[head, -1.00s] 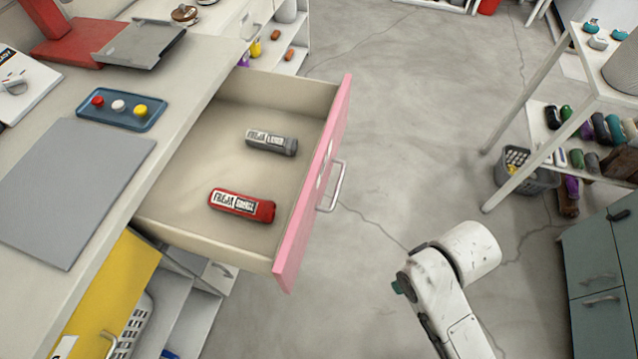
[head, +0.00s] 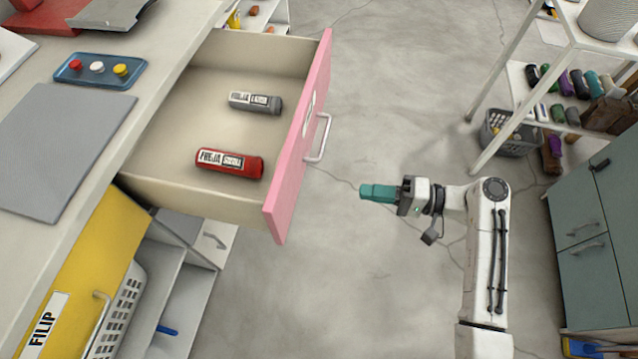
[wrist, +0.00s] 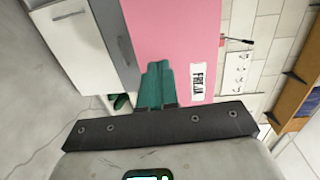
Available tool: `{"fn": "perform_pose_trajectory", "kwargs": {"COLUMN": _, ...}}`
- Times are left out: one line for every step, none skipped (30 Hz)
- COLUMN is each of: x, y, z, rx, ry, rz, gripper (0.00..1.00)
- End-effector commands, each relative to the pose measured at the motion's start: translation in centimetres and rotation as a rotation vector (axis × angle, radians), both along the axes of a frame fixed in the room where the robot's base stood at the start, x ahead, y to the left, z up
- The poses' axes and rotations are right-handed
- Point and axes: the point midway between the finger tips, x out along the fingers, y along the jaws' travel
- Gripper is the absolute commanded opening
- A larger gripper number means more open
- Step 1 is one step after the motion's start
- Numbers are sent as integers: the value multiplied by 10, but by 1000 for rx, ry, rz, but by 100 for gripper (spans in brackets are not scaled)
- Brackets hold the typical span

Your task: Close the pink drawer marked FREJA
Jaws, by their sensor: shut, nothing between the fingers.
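The pink drawer (head: 285,185) is pulled out from under the counter, with a metal handle (head: 320,138) on its front. Inside lie a red labelled bottle (head: 248,167) and a grey labelled one (head: 270,104), both on their sides. My gripper (head: 363,191) has teal fingers, shut and empty, out in front of the drawer and apart from it, to the right of the handle. In the wrist view the fingers (wrist: 155,72) point toward the pink drawer front (wrist: 178,38), beside a white label reading FREJA (wrist: 201,80).
A blue tray with buttons (head: 100,71) and a grey mat (head: 55,145) lie on the counter. A white shelf rack (head: 500,95) and teal cabinet (head: 590,250) stand right. Floor between is clear.

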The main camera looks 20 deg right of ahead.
Motion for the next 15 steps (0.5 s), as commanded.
{"fn": "perform_pose_trajectory", "kwargs": {"x": 4, "y": -4, "z": 4, "rx": 32, "ry": -16, "rz": -12, "gripper": 0}}
{"fn": "perform_pose_trajectory", "kwargs": {"x": 5, "y": -6, "z": 7, "rx": 46, "ry": -23, "rz": -16, "gripper": 0}}
{"fn": "perform_pose_trajectory", "kwargs": {"x": 6, "y": -7, "z": 10, "rx": 61, "ry": -31, "rz": -20, "gripper": 0}}
{"fn": "perform_pose_trajectory", "kwargs": {"x": 7, "y": -8, "z": 11, "rx": 68, "ry": -34, "rz": -22, "gripper": 0}}
{"fn": "perform_pose_trajectory", "kwargs": {"x": 8, "y": -7, "z": 12, "rx": 72, "ry": -37, "rz": -23, "gripper": 0}}
{"fn": "perform_pose_trajectory", "kwargs": {"x": 10, "y": -5, "z": 13, "rx": 75, "ry": -38, "rz": -23, "gripper": 0}}
{"fn": "perform_pose_trajectory", "kwargs": {"x": 11, "y": -3, "z": 13, "rx": 76, "ry": -39, "rz": -23, "gripper": 0}}
{"fn": "perform_pose_trajectory", "kwargs": {"x": 13, "y": -1, "z": 13, "rx": 75, "ry": -38, "rz": -23, "gripper": 0}}
{"fn": "perform_pose_trajectory", "kwargs": {"x": 15, "y": 3, "z": 13, "rx": 75, "ry": -38, "rz": -21, "gripper": 0}}
{"fn": "perform_pose_trajectory", "kwargs": {"x": 18, "y": 7, "z": 13, "rx": 75, "ry": -38, "rz": -21, "gripper": 0}}
{"fn": "perform_pose_trajectory", "kwargs": {"x": 20, "y": 11, "z": 13, "rx": 75, "ry": -38, "rz": -20, "gripper": 0}}
{"fn": "perform_pose_trajectory", "kwargs": {"x": 25, "y": 17, "z": 13, "rx": 74, "ry": -37, "rz": -20, "gripper": 0}}
{"fn": "perform_pose_trajectory", "kwargs": {"x": 28, "y": 22, "z": 13, "rx": 74, "ry": -37, "rz": -20, "gripper": 0}}
{"fn": "perform_pose_trajectory", "kwargs": {"x": 31, "y": 27, "z": 13, "rx": 74, "ry": -37, "rz": -18, "gripper": 0}}
{"fn": "perform_pose_trajectory", "kwargs": {"x": 36, "y": 33, "z": 13, "rx": 73, "ry": -38, "rz": -19, "gripper": 0}}
